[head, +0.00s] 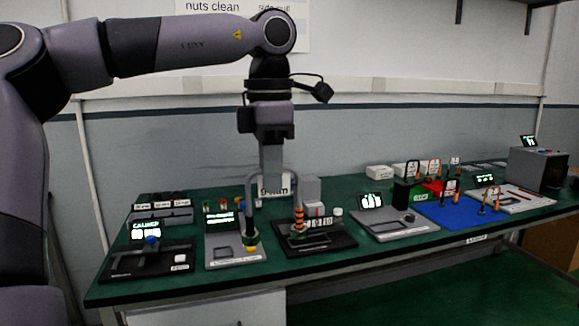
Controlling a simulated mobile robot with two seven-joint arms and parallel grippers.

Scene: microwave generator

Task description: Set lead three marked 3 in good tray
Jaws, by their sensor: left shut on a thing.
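My left gripper (271,172) is above the middle of the green bench, shut on what looks like an arched grey lead (250,208). One leg hangs down at the left with a yellow end, the other at the right near orange bands. I cannot read a number on it. To the right, a green tray (421,197) lies beside a red tray (437,187); which one is labelled good is too small to read. Several arched leads with white tags (447,187) stand around the trays and the blue mat (462,215). My right gripper is not in view.
On the green bench (330,262), a black caliper station (150,258), a grey station (235,250), a black station (325,243) and a grey display unit (385,222) stand in a row. A dark box (538,170) stands at the far right.

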